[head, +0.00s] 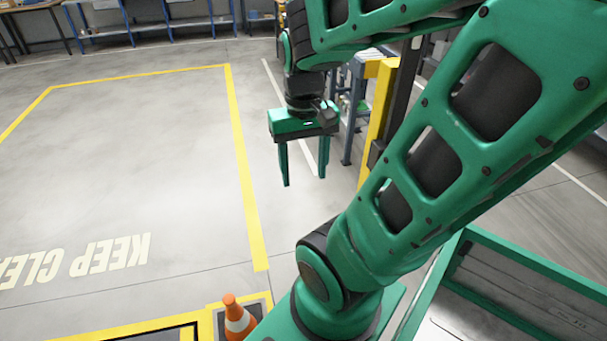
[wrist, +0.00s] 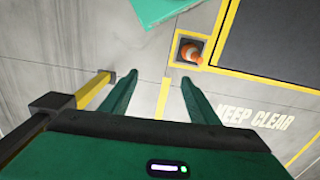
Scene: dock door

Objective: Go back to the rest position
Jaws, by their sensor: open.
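My gripper (head: 304,180) hangs from my green arm with its two green fingers pointing down, high over the grey floor. Its fingers are apart and nothing is between them. In the wrist view my gripper (wrist: 158,82) shows both fingers spread, with bare floor and a yellow line beyond them. No object is held in either view.
An orange and white cone (head: 238,317) stands on the floor near my base. A yellow post (head: 378,120) stands close to the right of my gripper. Blue-framed benches (head: 150,28) line the back. The yellow-marked floor (head: 140,160) at left is clear.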

